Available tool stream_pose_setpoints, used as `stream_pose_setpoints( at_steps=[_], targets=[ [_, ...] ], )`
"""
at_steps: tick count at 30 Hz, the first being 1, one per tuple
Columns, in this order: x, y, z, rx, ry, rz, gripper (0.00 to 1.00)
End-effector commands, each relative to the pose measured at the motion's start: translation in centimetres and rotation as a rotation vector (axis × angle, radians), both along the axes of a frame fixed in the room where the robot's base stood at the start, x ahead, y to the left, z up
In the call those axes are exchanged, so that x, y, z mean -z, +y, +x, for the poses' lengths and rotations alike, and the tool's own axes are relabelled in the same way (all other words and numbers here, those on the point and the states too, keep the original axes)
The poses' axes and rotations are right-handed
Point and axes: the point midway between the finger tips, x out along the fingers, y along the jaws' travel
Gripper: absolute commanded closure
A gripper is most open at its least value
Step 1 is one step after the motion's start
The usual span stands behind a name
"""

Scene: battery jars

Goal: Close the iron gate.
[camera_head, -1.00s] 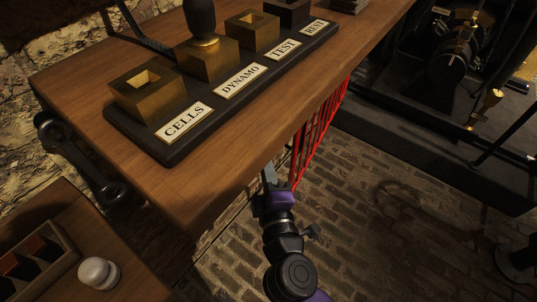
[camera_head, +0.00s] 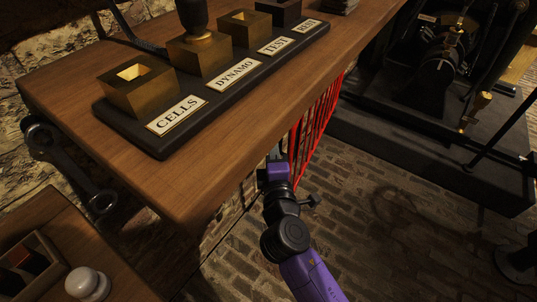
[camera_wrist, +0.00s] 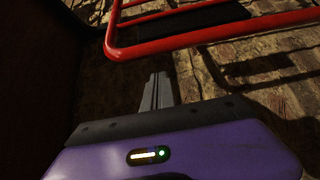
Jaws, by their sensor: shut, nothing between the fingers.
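The iron gate is a red barred frame. In the head view the gate (camera_head: 312,128) stands below the far side of the wooden bench, partly hidden by the bench top. In the wrist view its rounded red corner and rail (camera_wrist: 190,37) lie ahead of the fingers. My gripper (camera_head: 277,157) is at the bench's lower edge, just left of the gate's near edge. Its fingers (camera_wrist: 157,90) are shut with nothing between them. The gate's hinge and latch are hidden.
The wooden bench (camera_head: 215,150) overhangs my gripper and carries a black plate (camera_head: 215,85) with labelled brass blocks. Dark machinery (camera_head: 445,100) stands on a black base at right. The brick floor (camera_head: 390,225) between is clear. A lower wooden surface with a white knob (camera_head: 87,282) is at bottom left.

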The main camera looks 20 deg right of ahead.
Motion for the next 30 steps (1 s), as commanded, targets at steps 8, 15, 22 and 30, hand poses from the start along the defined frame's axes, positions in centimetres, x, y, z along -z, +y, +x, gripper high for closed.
stream_pose_setpoints(
  at_steps=[8,15,22,30],
  targets=[
    [0.0,-2.0,-1.5,0.000,0.000,0.000,1.00],
    [-0.1,-2.2,-1.6,0.000,-0.002,0.000,1.00],
    [-0.1,-2.3,-1.7,0.000,-0.001,0.001,1.00],
    [-0.3,-3.7,-3.2,0.001,0.002,0.001,1.00]
  ],
)
